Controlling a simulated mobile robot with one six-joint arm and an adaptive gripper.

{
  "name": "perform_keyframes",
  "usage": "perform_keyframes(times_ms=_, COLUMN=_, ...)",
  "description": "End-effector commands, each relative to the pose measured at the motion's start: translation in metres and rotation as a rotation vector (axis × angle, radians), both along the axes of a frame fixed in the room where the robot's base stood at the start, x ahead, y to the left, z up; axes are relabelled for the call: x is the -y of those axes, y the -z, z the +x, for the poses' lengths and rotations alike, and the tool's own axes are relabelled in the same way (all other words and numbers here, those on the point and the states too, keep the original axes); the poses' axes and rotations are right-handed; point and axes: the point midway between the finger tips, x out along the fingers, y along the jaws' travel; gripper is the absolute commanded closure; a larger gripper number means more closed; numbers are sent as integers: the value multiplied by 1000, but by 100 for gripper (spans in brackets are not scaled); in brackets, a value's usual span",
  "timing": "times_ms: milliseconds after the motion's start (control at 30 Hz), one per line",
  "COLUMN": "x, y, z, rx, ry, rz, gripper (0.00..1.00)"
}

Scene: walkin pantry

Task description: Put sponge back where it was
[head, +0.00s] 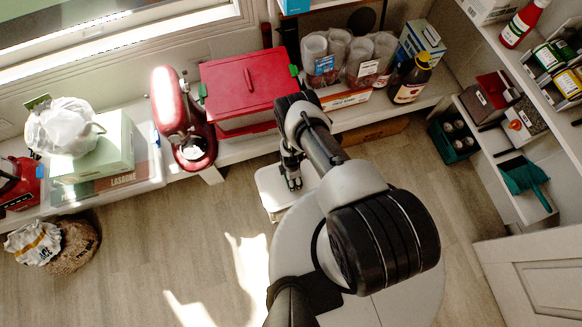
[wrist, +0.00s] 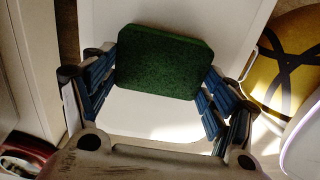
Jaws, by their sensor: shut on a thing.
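The sponge (wrist: 158,62) is a dark green block with cut corners, seen in the wrist view between the two blue-padded fingers. My gripper (wrist: 160,85) is shut on it, one finger at each side. In the head view my gripper (head: 292,178) points down over a small white surface (head: 270,188) in front of the low shelf. I cannot make out the sponge in the head view. A white surface (wrist: 150,118) lies behind the sponge in the wrist view; whether the sponge touches it, I cannot tell.
A red bin (head: 246,85), a red stand mixer (head: 182,120) and a dark bottle (head: 409,79) stand on the low shelf. A teal dustpan (head: 525,178) is at the right. A yellow object (wrist: 285,65) is right of my gripper. Floor at left is mostly clear.

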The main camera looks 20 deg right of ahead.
Motion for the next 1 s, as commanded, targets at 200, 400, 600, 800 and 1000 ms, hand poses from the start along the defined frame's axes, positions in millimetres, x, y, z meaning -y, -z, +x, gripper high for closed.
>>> perform_keyframes(times_ms=200, x=0, y=1, z=1, rx=2, ry=1, rz=0, gripper=41)
perform_keyframes(times_ms=400, x=0, y=2, z=1, rx=1, ry=1, rz=0, gripper=17)
perform_keyframes(times_ms=600, x=0, y=2, z=1, rx=1, ry=0, rz=0, gripper=3)
perform_keyframes(times_ms=800, x=0, y=2, z=1, rx=1, ry=0, rz=0, gripper=2)
perform_keyframes(times_ms=1000, x=0, y=2, z=1, rx=1, ry=0, rz=0, gripper=2)
